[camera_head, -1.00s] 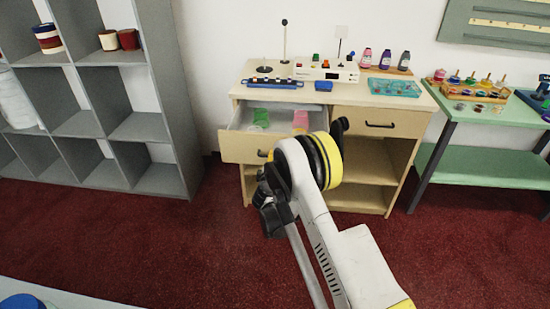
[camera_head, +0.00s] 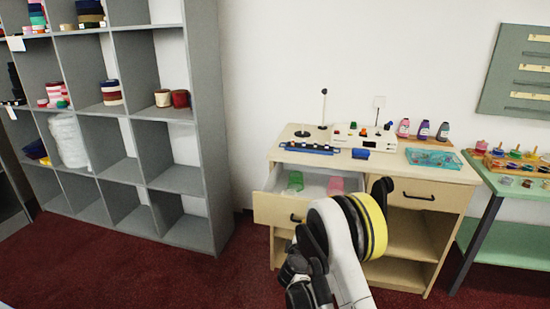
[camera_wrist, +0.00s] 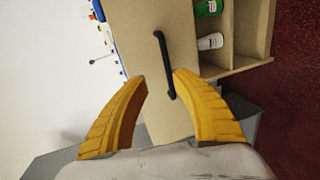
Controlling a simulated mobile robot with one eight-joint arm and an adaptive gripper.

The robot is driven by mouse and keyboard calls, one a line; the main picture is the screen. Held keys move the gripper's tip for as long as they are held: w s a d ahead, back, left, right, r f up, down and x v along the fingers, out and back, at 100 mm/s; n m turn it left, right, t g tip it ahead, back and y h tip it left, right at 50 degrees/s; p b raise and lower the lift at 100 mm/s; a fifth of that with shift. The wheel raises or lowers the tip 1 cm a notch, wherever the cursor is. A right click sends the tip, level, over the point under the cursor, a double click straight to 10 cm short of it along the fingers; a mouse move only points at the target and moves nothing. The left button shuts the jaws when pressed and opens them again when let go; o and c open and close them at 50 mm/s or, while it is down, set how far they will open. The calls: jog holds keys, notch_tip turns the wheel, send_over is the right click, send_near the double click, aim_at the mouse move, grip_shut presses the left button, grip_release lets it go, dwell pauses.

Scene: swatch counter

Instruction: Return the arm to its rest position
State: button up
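My arm (camera_head: 345,250) reaches up from the bottom of the head view, in front of the wooden counter (camera_head: 455,170). My gripper (camera_wrist: 161,76) shows in the wrist view with its two yellow fingers apart and nothing held between them. Beyond the fingertips is a tan drawer front (camera_wrist: 140,35) with a black handle (camera_wrist: 165,65); I cannot tell whether they touch. In the head view the fingers cannot be made out. The counter's left drawer (camera_head: 270,208) stands pulled out, with a green swatch (camera_head: 295,181) and a pink swatch (camera_head: 335,186) inside.
A grey shelf unit (camera_head: 213,120) with ribbon rolls stands at the left. A green table (camera_head: 500,250) stands right of the counter. Bottles (camera_head: 423,130), a blue rack (camera_head: 310,148) and a teal tray (camera_head: 432,157) are on the counter top. Red carpet (camera_head: 110,265) is clear at the lower left.

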jog(key=s+d+r+m+g, duration=0.2)
jog(key=s+d+r+m, duration=0.15)
jog(key=s+r, duration=0.5)
jog(key=s+d+r+m+g, duration=0.2)
jog(key=s+d+r+m, duration=0.3)
jog(key=r, duration=0.6)
jog(key=s+a+m+g+y, duration=0.1)
jog(key=s+a+m+y, duration=0.1)
jog(key=s, duration=1.2)
jog(key=s+a+r+m+g+y, duration=0.1)
jog(key=s+a+m+g+y, duration=0.1)
jog(key=s, duration=1.3)
jog(key=shift+s+a+m+g+y, duration=0.15)
jog(key=shift+a+m+g+y, duration=0.15)
jog(key=shift+a+m+y, duration=0.3)
